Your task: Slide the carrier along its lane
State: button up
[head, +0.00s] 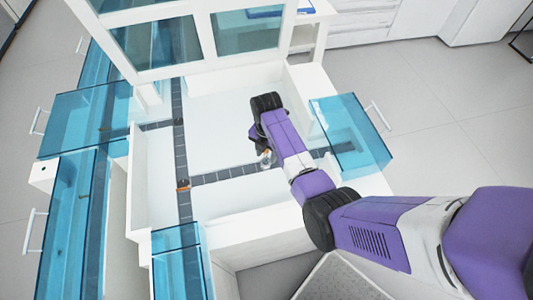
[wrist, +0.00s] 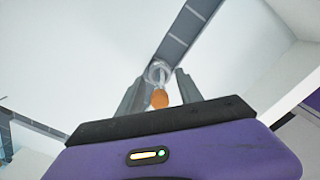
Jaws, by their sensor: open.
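The carrier, a small clear and white tube piece (head: 266,160), stands on the dark tiled lane (head: 225,173) that crosses the white tray floor. In the wrist view the carrier's pale ring (wrist: 158,70) and orange part (wrist: 160,98) lie between my two grey fingers. My gripper (wrist: 159,88) is open around it, with a finger on each side. Whether either finger touches it I cannot tell. In the head view my gripper (head: 262,150) is partly hidden by my wrist.
A second dark lane (head: 181,135) runs lengthwise and meets this one at the left, where a small orange-brown piece (head: 183,185) sits. White walls (head: 140,185) edge the station. A white-framed window (head: 175,40) rises behind.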

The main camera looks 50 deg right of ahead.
notch_tip(320, 180, up, 8)
jog(key=shift+f+b, duration=0.1)
jog(key=shift+b, duration=0.35)
